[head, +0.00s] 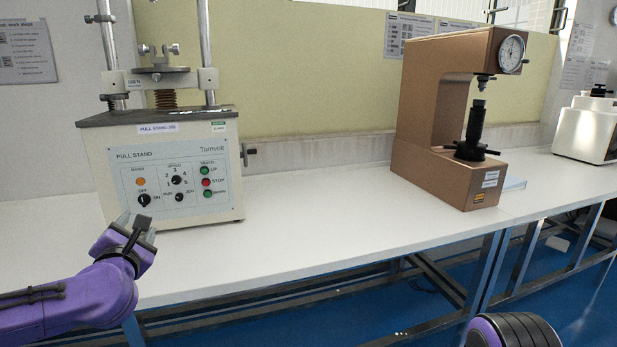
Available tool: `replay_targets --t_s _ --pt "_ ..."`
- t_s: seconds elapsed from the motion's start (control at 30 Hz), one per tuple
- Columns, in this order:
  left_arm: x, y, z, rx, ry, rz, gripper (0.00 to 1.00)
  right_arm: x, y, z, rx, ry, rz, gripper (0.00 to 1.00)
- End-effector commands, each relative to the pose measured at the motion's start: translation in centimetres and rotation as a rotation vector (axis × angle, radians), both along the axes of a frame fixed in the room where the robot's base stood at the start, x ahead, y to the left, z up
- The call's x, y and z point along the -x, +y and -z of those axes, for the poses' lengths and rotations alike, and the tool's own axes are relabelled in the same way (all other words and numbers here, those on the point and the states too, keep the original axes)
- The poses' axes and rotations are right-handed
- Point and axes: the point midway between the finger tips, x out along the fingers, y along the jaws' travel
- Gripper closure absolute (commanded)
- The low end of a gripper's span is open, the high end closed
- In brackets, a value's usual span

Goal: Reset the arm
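My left arm is purple and comes in from the lower left. Its gripper (137,225) is in front of the lower left corner of the pull stand's control panel (175,172). Two fingertips show with a gap between them, and nothing is seen held there. I cannot tell whether the gripper touches the panel or is just in front of it. At the bottom right a dark ribbed rounded part with a purple edge shows, likely part of my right arm. My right gripper is not in view.
The pull stand (225,160) stands at the left of a long white bench (320,220). A copper-coloured hardness tester (420,110) with a dial (511,53) stands right of centre. A white device (585,130) is at the far right. The bench between the pull stand and the tester is clear.

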Motion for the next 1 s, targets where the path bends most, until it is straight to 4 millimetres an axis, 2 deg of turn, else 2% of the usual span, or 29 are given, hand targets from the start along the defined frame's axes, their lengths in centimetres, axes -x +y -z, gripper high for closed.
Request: replay_targets --t_s 0.17,0.27,0.43,0.57,0.73,0.83,0.87,0.9,0.97,1.0 --pt "-0.2 -0.5 0.2 -0.086 0.032 0.012 0.48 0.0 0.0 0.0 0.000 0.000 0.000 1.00" --pt "0.0 -1.5 1.3 -0.171 0.083 0.036 0.48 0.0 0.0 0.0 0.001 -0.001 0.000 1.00" --pt "0.4 -3.7 4.7 -0.334 0.199 0.092 0.48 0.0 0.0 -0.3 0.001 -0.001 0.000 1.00" --pt "1.3 -5.3 8.7 -0.469 0.315 0.149 0.48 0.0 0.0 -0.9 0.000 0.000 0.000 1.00" --pt "3.7 -7.3 15.7 -0.677 0.511 0.257 0.48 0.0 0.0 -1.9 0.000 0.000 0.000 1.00" --pt "6.7 -8.4 21.1 -0.830 0.666 0.356 0.48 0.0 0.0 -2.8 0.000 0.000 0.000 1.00" --pt "8.1 -8.6 23.0 -0.886 0.723 0.396 0.48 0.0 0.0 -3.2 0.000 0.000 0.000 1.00" --pt "10.2 -8.8 25.6 -0.964 0.802 0.455 0.48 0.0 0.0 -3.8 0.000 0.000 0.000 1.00" --pt "14.2 -8.7 29.4 -1.080 0.929 0.556 0.48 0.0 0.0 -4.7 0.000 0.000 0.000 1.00" --pt "17.1 -8.5 31.6 -1.155 1.012 0.629 0.48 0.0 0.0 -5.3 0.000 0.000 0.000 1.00"
